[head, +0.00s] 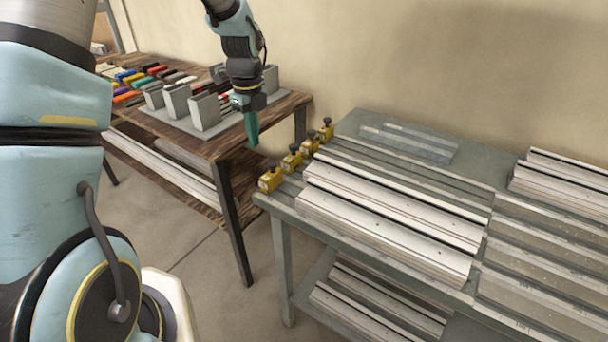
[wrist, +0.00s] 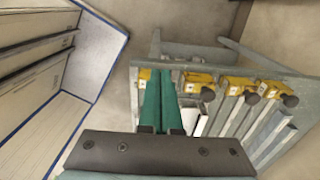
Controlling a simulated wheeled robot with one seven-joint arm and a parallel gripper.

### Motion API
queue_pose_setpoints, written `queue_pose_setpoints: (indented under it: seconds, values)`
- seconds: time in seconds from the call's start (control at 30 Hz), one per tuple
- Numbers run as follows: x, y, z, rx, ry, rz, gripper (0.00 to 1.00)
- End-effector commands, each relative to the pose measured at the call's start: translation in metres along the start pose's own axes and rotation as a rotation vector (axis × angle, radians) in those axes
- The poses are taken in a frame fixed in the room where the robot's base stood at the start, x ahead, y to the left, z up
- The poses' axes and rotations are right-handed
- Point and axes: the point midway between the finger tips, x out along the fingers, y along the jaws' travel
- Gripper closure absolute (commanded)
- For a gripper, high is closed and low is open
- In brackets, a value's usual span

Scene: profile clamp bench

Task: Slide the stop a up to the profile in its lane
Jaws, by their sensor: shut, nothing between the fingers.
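Several yellow stops with dark knobs sit in a row along the left end of the grey bench; the front one (head: 269,180), a middle one (head: 292,158) and the back one (head: 326,131) stand apart. The markings are too small to tell which is stop a. Pale profiles (head: 390,210) lie in the lanes to the right of the stops. My gripper (head: 253,142) is shut and empty, pointing down in the air near the bench's left end. In the wrist view, its green fingers (wrist: 160,82) lie over the row's left end, partly hiding a stop (wrist: 144,74); other stops (wrist: 240,86) show to the right.
A wooden table (head: 215,148) with grey upright blocks (head: 204,111) and coloured pieces stands at the left, behind a floor gap. Grey flat bars (head: 408,141) lie at the bench's back. More profiles (head: 565,178) lie at the right and on a lower shelf (head: 375,305).

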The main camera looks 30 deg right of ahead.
Motion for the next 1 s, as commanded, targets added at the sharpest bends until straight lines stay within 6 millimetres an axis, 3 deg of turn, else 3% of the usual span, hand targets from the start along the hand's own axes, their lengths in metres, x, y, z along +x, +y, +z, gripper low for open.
queue_pose_setpoints:
  seconds: [0.73,1.0]
  values:
    - [0.057,0.0,0.0,-0.002,0.0,0.0,1.0]
    - [0.053,0.0,-0.021,0.0,-0.001,0.0,1.0]
